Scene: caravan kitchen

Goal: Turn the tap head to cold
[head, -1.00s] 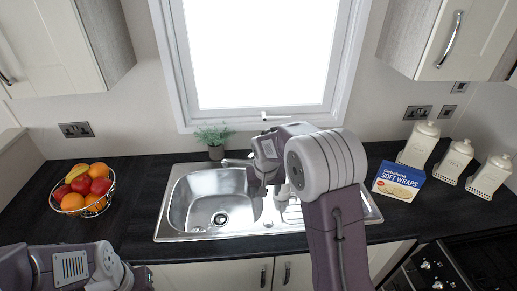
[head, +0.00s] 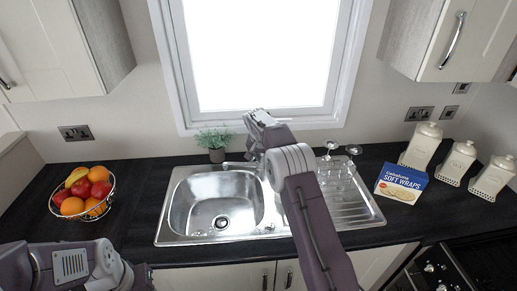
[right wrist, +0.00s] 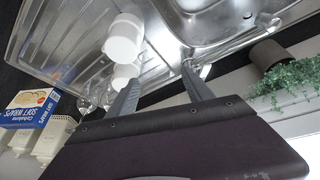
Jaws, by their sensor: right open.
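The sink (head: 180,215) is steel, set in the dark worktop, with its bowl on the left and drainer on the right. Part of the chrome tap (head: 234,164) shows at the sink's back edge in the head view; my right arm hides the rest, including the tap head. My right gripper (head: 252,151) is near the tap, at the back of the sink, partly hidden by its wrist. In the right wrist view its two fingers (right wrist: 160,74) are apart and nothing is seen held between them. Contact with the tap cannot be told. My left gripper is out of view.
A potted plant (head: 213,140) is behind the bowl. The wraps box (head: 401,182) and white canisters (head: 458,161) are to the right, a fruit bowl (head: 112,188) to the left. The window is behind.

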